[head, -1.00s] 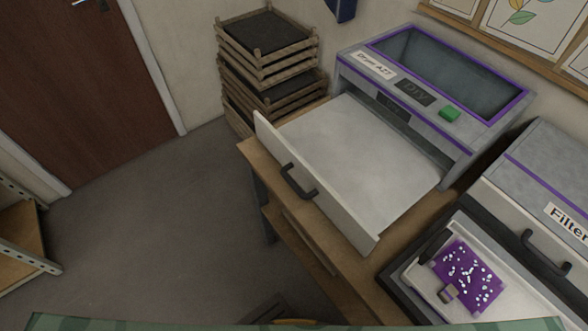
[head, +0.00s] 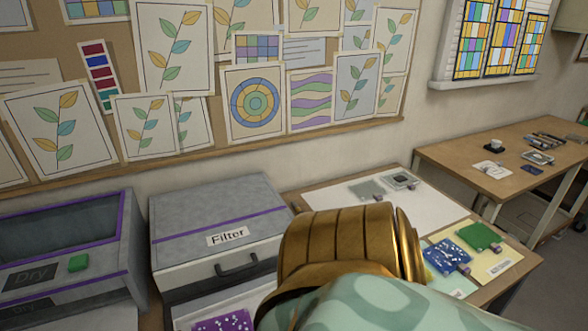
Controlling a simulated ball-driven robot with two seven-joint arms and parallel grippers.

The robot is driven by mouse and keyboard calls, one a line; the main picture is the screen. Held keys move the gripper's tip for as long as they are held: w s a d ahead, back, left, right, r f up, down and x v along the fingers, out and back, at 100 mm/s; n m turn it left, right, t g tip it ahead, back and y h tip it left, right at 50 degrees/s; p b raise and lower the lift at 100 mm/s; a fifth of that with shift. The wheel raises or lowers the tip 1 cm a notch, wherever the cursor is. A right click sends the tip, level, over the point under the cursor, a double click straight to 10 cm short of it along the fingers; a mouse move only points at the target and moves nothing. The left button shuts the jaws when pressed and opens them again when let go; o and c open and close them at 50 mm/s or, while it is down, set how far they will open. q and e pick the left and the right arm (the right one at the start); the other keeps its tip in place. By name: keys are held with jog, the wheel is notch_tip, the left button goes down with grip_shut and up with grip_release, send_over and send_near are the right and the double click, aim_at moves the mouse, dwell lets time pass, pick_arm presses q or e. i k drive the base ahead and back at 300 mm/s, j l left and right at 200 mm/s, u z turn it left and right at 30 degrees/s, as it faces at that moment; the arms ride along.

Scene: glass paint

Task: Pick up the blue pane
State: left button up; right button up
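A blue pane with white spots (head: 444,257) lies on the table to the right of the Filter machine, on a pale sheet. Its left side is partly hidden by a brass-coloured part of my own arm. A small tab shows at its lower right corner. A green pane (head: 478,236) lies just beyond it to the right. My arm, with a patterned sleeve, crosses the lower middle of the view. No gripper fingers are in view.
The grey Filter machine (head: 217,241) stands left of my arm, with a purple pane (head: 222,322) low in front of it. The Dry machine (head: 65,250) is at far left. Greyish panes (head: 367,191) lie on a white sheet behind. Another table (head: 500,150) is at right.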

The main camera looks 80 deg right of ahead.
aim_at(446, 255)
jog(key=k+z, duration=0.25)
jog(key=z, duration=0.25)
jog(key=k+l+z, duration=0.15)
jog(key=z, duration=0.8)
jog(key=j+z, duration=0.1)
jog(key=z, duration=0.3)
jog(key=j+z, duration=0.1)
jog(key=z, duration=1.2)
jog(key=k+z, duration=0.1)
jog(key=z, duration=0.35)
jog(key=k+j+z, duration=0.15)
jog(key=k+j, duration=0.35)
jog(key=i+l+u, duration=0.15)
jog(key=i+l, duration=0.15)
jog(key=i+l+u, duration=0.2)
jog(key=l, duration=0.35)
jog(key=i, duration=0.05)
